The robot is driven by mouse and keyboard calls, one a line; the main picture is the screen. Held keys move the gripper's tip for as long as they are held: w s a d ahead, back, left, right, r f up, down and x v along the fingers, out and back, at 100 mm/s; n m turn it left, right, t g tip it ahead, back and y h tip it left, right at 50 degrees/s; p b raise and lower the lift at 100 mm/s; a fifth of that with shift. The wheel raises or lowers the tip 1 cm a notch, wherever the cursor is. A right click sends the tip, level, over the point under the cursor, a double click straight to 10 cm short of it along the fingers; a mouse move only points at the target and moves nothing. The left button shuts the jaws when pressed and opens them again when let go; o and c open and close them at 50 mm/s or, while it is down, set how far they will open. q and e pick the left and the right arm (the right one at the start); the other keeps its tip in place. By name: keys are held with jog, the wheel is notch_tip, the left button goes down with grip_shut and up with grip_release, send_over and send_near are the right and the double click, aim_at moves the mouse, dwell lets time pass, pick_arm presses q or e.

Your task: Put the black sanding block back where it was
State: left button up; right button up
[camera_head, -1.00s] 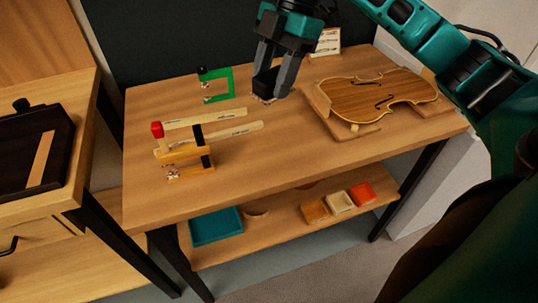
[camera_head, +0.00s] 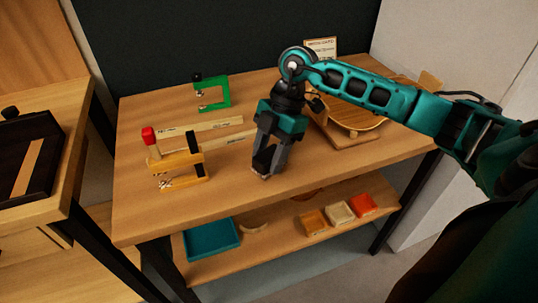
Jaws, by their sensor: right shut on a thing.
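The black sanding block (camera_head: 264,160) is between the fingers of my right gripper (camera_head: 267,166), which is shut on it. The gripper points down near the front edge of the bench top, at its middle. The fingers partly hide the block, and I cannot tell whether the block touches the wood. My left gripper is not in view.
The wooden bench (camera_head: 230,195) also carries a green clamp (camera_head: 213,93), a yellow clamp (camera_head: 181,169) and pale wood strips (camera_head: 200,131). A violin body (camera_head: 352,118) lies right, partly behind my arm. The lower shelf holds a teal tray (camera_head: 211,238) and several coloured blocks (camera_head: 340,212).

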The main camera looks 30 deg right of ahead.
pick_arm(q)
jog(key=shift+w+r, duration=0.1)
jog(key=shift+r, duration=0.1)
pick_arm(e)
jog(key=shift+f, duration=0.15)
jog(key=o, duration=0.9)
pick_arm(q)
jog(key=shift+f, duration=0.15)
pick_arm(e)
jog(key=shift+o, duration=0.2)
pick_arm(q)
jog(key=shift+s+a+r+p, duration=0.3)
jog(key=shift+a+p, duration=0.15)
jog(key=shift+p, duration=0.45)
pick_arm(e)
jog(key=v, duration=1.2)
jog(key=shift+s+a, duration=0.1)
